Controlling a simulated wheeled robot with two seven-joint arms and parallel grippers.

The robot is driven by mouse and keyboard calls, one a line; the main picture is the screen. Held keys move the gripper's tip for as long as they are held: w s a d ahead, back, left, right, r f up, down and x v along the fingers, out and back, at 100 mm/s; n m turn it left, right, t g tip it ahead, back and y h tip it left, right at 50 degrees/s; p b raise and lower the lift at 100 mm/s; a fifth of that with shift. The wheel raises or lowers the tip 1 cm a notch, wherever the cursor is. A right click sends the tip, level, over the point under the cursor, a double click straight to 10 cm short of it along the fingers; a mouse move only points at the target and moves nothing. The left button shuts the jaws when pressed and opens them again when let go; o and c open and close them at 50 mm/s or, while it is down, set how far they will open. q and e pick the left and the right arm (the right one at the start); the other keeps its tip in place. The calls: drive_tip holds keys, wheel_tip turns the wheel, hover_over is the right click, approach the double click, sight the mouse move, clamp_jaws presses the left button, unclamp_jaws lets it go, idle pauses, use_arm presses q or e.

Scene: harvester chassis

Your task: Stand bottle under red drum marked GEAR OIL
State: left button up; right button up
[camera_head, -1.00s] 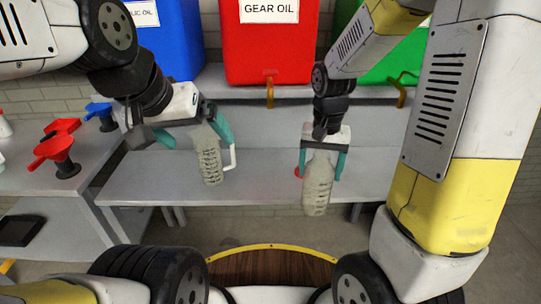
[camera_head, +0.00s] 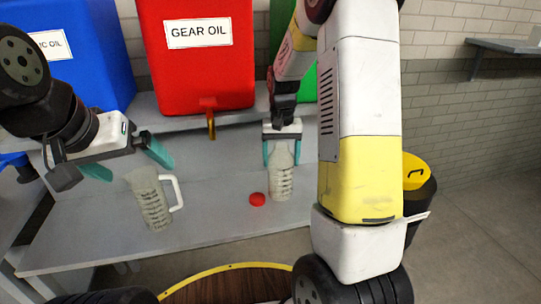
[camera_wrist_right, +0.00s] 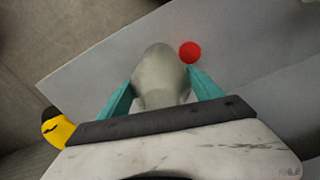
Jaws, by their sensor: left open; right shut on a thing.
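The red drum (camera_head: 195,75) marked GEAR OIL stands on the upper shelf, its tap (camera_head: 210,120) hanging at its front. My right gripper (camera_head: 282,152) is shut on a pale, ribbed bottle (camera_head: 281,182), held upright right of the tap. The bottle is over the lower shelf; I cannot tell whether its base touches it. The wrist view shows the bottle (camera_wrist_right: 160,78) between the right fingers (camera_wrist_right: 162,92). My left gripper (camera_head: 125,162) is open and empty above a clear jug (camera_head: 152,203) with a white handle, which stands on the lower shelf, left of the tap.
A blue drum (camera_head: 85,55) and a green drum (camera_head: 307,82) flank the red one. A yellow-topped bin (camera_head: 416,172) stands at right. Shelf below the tap is clear.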

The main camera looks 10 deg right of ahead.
drive_tip(key=shift+w+d+f, duration=0.1)
drive_tip(key=shift+w+d, duration=0.2)
drive_tip(key=shift+w, duration=0.25)
drive_tip(key=shift+w+d, duration=0.3)
drive_tip(key=shift+w, duration=0.2)
drive_tip(key=shift+w+d+f, duration=0.1)
drive_tip(key=shift+w+f, duration=0.1)
drive_tip(key=shift+f, duration=1.75)
drive_tip(key=o, duration=1.9)
